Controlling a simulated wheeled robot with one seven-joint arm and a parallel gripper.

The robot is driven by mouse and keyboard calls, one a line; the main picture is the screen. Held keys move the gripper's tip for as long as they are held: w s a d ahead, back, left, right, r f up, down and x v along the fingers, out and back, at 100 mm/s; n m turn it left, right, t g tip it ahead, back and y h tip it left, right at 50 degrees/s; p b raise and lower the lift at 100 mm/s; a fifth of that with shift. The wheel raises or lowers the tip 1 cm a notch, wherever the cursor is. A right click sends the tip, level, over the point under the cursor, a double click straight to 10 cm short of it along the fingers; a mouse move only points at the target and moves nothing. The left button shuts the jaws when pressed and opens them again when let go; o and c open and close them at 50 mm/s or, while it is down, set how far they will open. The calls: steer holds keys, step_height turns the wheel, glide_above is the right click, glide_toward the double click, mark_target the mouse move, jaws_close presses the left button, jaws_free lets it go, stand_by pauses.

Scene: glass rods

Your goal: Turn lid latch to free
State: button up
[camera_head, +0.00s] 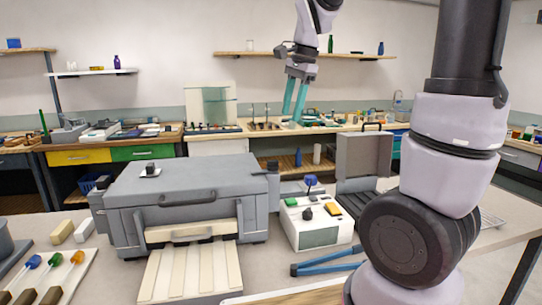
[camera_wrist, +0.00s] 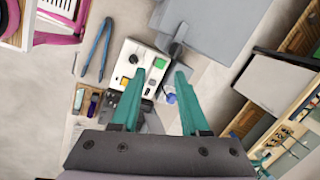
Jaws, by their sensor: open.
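A large grey box with a closed lid (camera_head: 190,180) stands on the near bench, with a dark handle on its front. A dark latch-like piece (camera_head: 272,168) sits at the lid's right side; its exact setting is too small to tell. In the wrist view a dark piece (camera_wrist: 178,42) stands at the edge of the grey lid (camera_wrist: 215,28). My gripper (camera_head: 291,118) has teal fingers pointing down, open and empty, high above the bench and apart from the box. In the wrist view the fingers (camera_wrist: 160,72) are spread over the white control unit.
The white control unit (camera_head: 318,222) with coloured buttons and knobs stands just right of the box. Behind it is an open grey case (camera_head: 364,155). Blue tongs (camera_head: 325,264) lie in front. A pale ribbed tray (camera_head: 190,273) extends from the box front.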

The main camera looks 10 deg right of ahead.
steer(key=w+a+f+m+g+h, duration=0.2)
steer(key=w+a+f+m, duration=0.25)
steer(key=w, duration=0.35)
steer(key=f, duration=0.7)
steer(key=d+f, duration=0.1)
steer(key=f, duration=0.3)
steer(key=shift+s+f, duration=0.2)
steer(key=shift+s, duration=0.05)
steer(key=shift+c, duration=0.3)
jaws_close()
stand_by(0.3)
